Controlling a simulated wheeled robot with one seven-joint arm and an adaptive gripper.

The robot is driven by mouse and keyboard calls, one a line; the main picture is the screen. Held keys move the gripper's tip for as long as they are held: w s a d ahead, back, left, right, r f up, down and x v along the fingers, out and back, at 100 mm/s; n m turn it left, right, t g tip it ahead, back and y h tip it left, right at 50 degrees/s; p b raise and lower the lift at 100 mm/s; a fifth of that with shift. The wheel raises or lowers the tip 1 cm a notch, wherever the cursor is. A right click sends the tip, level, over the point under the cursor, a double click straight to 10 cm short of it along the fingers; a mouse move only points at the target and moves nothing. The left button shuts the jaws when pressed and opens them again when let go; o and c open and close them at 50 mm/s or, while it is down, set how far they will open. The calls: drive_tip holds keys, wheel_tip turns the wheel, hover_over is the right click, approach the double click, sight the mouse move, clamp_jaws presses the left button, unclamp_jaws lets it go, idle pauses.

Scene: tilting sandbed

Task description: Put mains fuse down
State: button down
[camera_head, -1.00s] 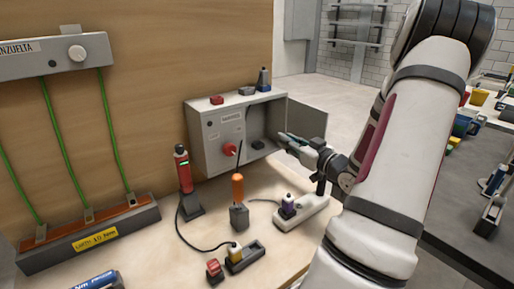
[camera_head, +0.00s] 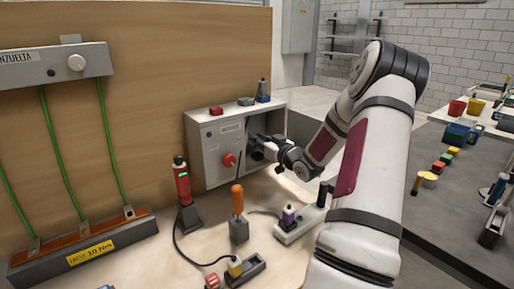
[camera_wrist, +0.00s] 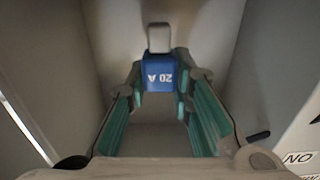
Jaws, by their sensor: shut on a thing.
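The mains fuse (camera_wrist: 160,76) is a blue block marked 20 A with a pale grey end, seen in the wrist view between my fingertips. My gripper (camera_wrist: 159,92) is shut on it. In the head view my gripper (camera_head: 262,147) is inside the open right part of the grey switch cabinet (camera_head: 210,160). The fuse cannot be made out in that view. The wrist view shows grey cabinet walls around the fingers and the fuse. Whether the fuse touches the cabinet's inside is unclear.
A red rotary switch (camera_head: 229,160) is on the cabinet front. Small blocks, one red (camera_head: 216,111), stand on its top. A red torch-like tool (camera_head: 182,180), an orange-handled tool (camera_head: 238,198) and a socket strip (camera_head: 298,226) stand on the bench in front.

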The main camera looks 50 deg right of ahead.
drive_tip(key=shift+w+f, duration=0.15)
drive_tip(key=shift+f, duration=0.65)
drive_tip(key=shift+w+f, duration=0.15)
drive_tip(key=shift+f, duration=0.65)
drive_tip(key=c, duration=1.4)
unclamp_jaws()
drive_tip(key=shift+f, duration=0.1)
